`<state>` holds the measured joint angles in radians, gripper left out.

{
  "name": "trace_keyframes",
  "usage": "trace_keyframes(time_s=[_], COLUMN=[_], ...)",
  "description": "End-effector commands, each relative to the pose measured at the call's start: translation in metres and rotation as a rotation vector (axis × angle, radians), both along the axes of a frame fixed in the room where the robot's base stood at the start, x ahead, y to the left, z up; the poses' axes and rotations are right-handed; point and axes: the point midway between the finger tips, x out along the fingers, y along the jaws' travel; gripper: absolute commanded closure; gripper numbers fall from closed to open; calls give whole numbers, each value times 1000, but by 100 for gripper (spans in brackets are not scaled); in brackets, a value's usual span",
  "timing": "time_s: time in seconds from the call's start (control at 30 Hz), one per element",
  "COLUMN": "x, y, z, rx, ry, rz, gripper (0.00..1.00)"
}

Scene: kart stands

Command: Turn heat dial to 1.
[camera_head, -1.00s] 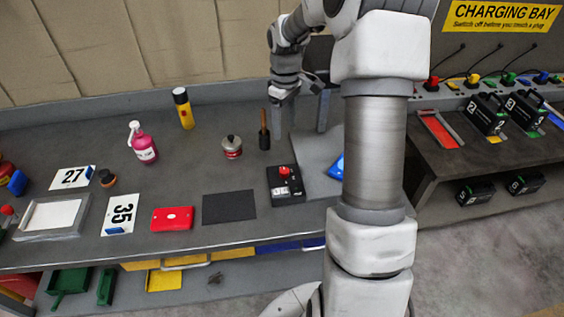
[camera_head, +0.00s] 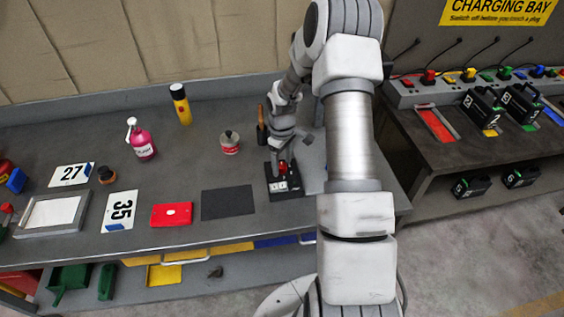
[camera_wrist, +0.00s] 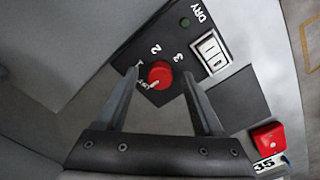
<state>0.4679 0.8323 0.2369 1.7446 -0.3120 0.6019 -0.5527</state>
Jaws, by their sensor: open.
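The heat dial is a red round knob (camera_wrist: 160,75) on a black control box (camera_wrist: 150,44) marked OFF, 1, 2, 3 and DRY. In the head view the box (camera_head: 290,190) lies on the grey bench, with the red dial (camera_head: 283,168) on its top. My gripper (camera_wrist: 160,80) is open, with one finger on each side of the dial in the wrist view; I cannot tell whether either finger touches it. In the head view my gripper (camera_head: 281,158) is right above the box, partly hiding it. A pale mark on the dial points toward OFF.
A black mat (camera_head: 228,204) and a red case (camera_head: 171,215) lie left of the box. A red-labelled can (camera_head: 230,143) and a wooden-handled tool (camera_head: 261,125) stand behind it. A pink bottle (camera_head: 141,140) stands farther left.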

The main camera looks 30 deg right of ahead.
Motion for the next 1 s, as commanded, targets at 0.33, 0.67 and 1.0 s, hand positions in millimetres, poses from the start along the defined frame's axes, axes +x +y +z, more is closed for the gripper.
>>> trace_keyframes(time_s=[0.33, 0.67, 1.0], x=[0, 0, 0], y=[0, 0, 0], z=[-3, -3, -3], rx=[0, 0, -1], ry=[-1, 0, 0], rz=[0, 0, -15], gripper=[34, 94, 100])
